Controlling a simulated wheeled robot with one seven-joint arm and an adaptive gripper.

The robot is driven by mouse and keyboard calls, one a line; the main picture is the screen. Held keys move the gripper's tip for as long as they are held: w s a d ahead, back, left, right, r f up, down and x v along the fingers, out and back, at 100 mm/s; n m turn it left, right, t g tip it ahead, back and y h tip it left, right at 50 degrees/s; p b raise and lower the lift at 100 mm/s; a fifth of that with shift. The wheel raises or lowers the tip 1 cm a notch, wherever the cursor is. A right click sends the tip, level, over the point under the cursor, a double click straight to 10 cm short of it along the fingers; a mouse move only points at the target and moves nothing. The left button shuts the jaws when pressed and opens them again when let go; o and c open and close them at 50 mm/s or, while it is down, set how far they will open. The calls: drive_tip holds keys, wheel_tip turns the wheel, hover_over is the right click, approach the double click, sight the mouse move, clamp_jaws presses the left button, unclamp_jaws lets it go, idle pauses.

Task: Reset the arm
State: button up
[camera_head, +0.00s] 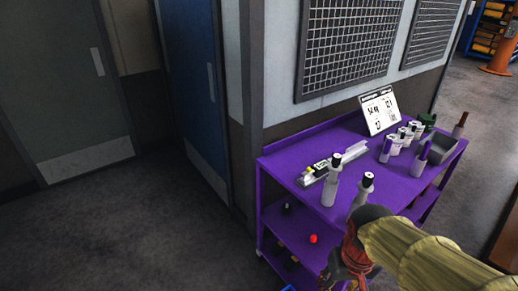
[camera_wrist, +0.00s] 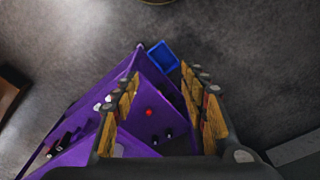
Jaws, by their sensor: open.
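My arm comes in at the lower right of the head view, in front of the purple cart (camera_head: 288,160). My gripper (camera_head: 345,265) points downward near the cart's front, and its fingertips are hard to make out there. In the wrist view my gripper (camera_wrist: 165,85) shows its two fingers spread wide apart with nothing between them but the view of the cart and floor beyond. The cart also shows in the wrist view (camera_wrist: 125,72), with a red item (camera_wrist: 149,112) on its lower shelf between the fingers.
Grey bottles (camera_head: 332,185), a silver level-like tool (camera_head: 340,160), a white display board (camera_head: 380,109) and a grey bin (camera_head: 442,149) stand on the cart top. A blue bin (camera_wrist: 162,56) sits on the floor beside the cart. Floor at left is clear before the doors (camera_head: 60,85).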

drive_tip(key=s+r+t, duration=0.4)
drive_tip(key=r, duration=0.7)
drive_tip(key=shift+s, duration=0.15)
drive_tip(key=shift+c, duration=0.8)
